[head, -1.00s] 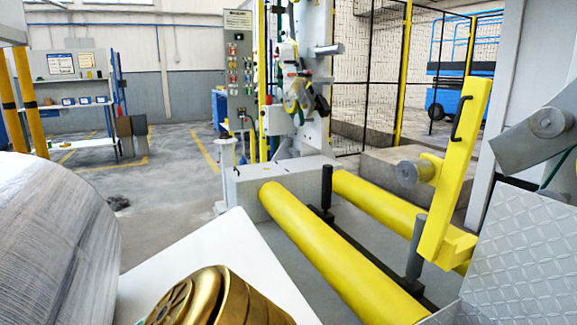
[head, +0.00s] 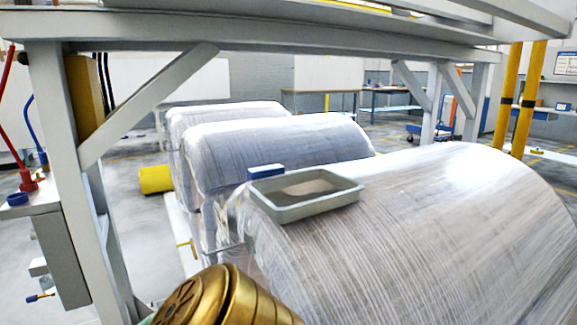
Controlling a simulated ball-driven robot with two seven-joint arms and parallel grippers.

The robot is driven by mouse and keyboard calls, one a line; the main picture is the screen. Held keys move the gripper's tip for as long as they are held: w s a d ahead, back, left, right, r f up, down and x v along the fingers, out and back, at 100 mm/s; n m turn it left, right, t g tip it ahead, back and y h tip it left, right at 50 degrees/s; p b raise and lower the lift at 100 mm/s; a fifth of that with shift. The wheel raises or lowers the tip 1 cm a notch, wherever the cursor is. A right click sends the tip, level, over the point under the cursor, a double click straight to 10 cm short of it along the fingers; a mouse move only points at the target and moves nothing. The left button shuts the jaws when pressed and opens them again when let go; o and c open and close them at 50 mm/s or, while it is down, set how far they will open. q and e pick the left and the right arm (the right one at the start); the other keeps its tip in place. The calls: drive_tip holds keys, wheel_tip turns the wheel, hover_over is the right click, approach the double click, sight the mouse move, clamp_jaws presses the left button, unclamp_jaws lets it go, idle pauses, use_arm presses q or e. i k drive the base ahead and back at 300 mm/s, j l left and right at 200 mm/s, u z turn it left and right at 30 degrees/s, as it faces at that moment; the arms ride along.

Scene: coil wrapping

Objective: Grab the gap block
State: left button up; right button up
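A small blue block (head: 265,171) with a paler front face shows at the far left rim of a grey-green tray (head: 312,208). I cannot tell whether it rests on the rim or on the coil behind it, nor whether it is the gap block. The tray sits on top of the nearest wrapped coil (head: 460,225) and looks empty. Neither of my grippers is in view.
Two more wrapped coils (head: 275,150) lie behind the nearest one. A grey steel frame (head: 62,130) stands at the left and spans overhead. A yellow cylinder (head: 156,180) lies on the floor at the left. Yellow posts (head: 508,110) stand at the right.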

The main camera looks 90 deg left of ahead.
sight(261, 172)
drive_tip(key=u, duration=0.45)
drive_tip(key=l+u, duration=0.15)
drive_tip(key=u, duration=0.7)
drive_tip(key=l+u, duration=0.15)
drive_tip(key=u, duration=0.75)
drive_tip(key=k+u, duration=0.1)
drive_tip(key=u, duration=0.35)
drive_tip(key=k+l+u, duration=0.2)
drive_tip(key=k+l, duration=0.3)
drive_tip(key=j+z, duration=0.15)
drive_tip(key=z, duration=0.55)
drive_tip(key=i+j+z, duration=0.15)
drive_tip(key=j, duration=0.3)
drive_tip(key=i+j+z, duration=0.15)
drive_tip(key=j, duration=0.3)
drive_tip(key=j+z, duration=0.2)
drive_tip(key=j, duration=0.25)
drive_tip(key=i+j+z, duration=0.15)
drive_tip(key=j, duration=0.35)
